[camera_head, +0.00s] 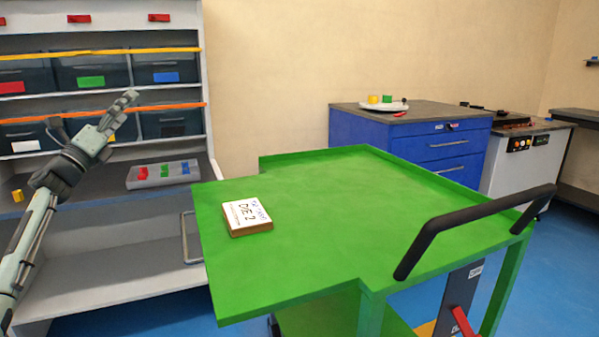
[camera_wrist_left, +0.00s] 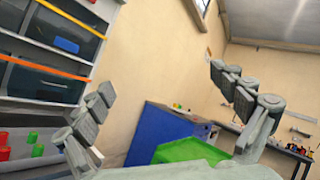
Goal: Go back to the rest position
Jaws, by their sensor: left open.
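My left gripper (camera_head: 118,112) is raised in front of the shelf unit at the left of the head view, its arm coming up from the lower left. In the left wrist view its two fingers (camera_wrist_left: 160,90) stand wide apart with nothing between them. Past them that view shows the wall, the blue cabinet (camera_wrist_left: 160,132) and part of the green cart (camera_wrist_left: 190,150). My right gripper is in neither view.
The shelf unit (camera_head: 100,42) holds dark bins. A grey tray (camera_head: 161,174) with red, green and blue pieces lies on its worktop. The green cart (camera_head: 300,215) carries a labelled block (camera_head: 246,217); the rest of its top is clear. A blue cabinet (camera_head: 440,150) stands behind.

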